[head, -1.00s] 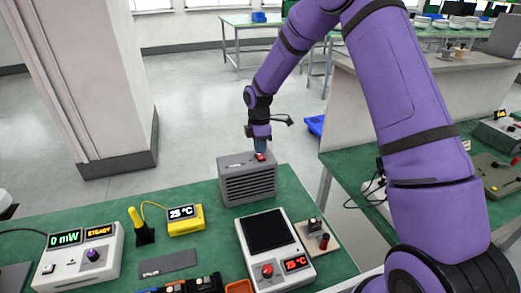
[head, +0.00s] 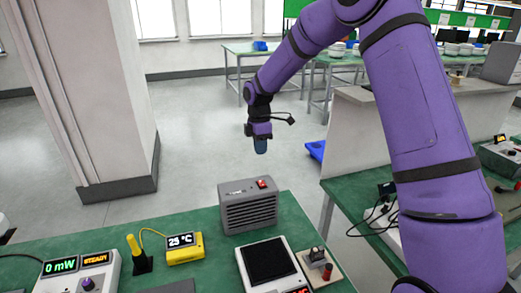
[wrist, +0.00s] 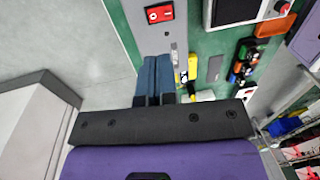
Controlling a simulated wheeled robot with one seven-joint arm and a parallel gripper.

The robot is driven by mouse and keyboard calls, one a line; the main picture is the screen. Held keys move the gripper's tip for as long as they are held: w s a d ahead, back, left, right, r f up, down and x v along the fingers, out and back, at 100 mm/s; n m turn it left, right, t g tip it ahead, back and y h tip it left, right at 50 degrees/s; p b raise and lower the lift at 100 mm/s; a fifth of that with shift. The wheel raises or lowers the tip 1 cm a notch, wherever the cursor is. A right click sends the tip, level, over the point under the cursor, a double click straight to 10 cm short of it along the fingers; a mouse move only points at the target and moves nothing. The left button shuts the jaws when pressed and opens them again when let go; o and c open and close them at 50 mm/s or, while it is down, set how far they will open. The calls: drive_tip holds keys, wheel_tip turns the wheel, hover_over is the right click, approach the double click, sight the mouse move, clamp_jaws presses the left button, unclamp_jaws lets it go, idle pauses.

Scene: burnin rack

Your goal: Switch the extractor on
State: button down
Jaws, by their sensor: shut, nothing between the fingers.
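The extractor is a grey box with a slatted front (head: 250,214), standing on the green bench near its back edge. A red rocker switch (head: 262,183) is on its top, toward the right. In the wrist view the switch (wrist: 160,13) shows bright red with white marks, beyond my fingertips. I cannot tell for sure which side is pressed. My gripper (head: 261,150) points down with blue fingers, clear above the extractor and touching nothing. In the wrist view its two fingers (wrist: 155,60) lie together, empty.
A yellow temperature meter (head: 185,247) and a yellow-handled tool in a black stand (head: 138,255) are left of the extractor. A hot plate with a black top (head: 268,260) stands in front. Open floor lies behind the bench; another bench (head: 350,185) is at right.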

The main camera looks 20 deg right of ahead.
sight(263, 185)
drive_tip(key=r, duration=0.1)
drive_tip(key=s+r, duration=0.1)
drive_tip(key=r, duration=0.1)
drive_tip(key=shift+s, duration=0.1)
drive_tip(key=f, duration=0.4)
drive_tip(key=s+f, duration=0.1)
drive_tip(key=f, duration=0.8)
drive_tip(key=shift+s+f, duration=0.3)
drive_tip(key=shift+s, duration=0.05)
drive_tip(key=shift+f, duration=0.15)
drive_tip(key=shift+s+f, duration=0.15)
drive_tip(key=shift+f, duration=0.1)
